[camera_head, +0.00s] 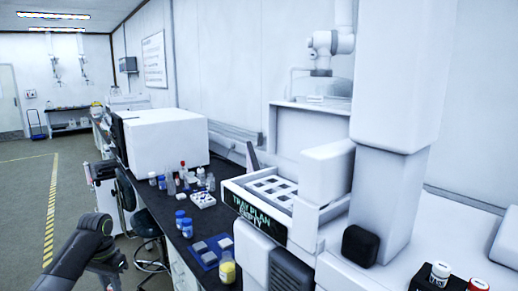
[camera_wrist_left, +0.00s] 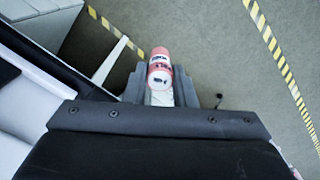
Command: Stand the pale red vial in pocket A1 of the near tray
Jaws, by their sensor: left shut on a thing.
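The pale red vial (camera_wrist_left: 159,66) is between the two grey fingers of my left gripper (camera_wrist_left: 159,88) in the left wrist view. The gripper is shut on it, with floor behind it. The vial has a white label band with dark print. In the head view my left arm comes in at the lower left; I cannot make out the vial there for certain. A white tray (camera_head: 249,187) with several square pockets sits in the instrument at centre right, above a dark sign reading "TRAY PLAN". No pocket letters are readable. My right gripper is not in view.
On the dark bench (camera_head: 176,243) stand blue-capped vials (camera_head: 181,218), a small white rack (camera_head: 203,200), a blue mat (camera_head: 207,260) with grey squares, and a yellow vial (camera_head: 227,270). A large white box (camera_head: 165,140) stands behind. A stool (camera_head: 147,224) is beside the bench.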

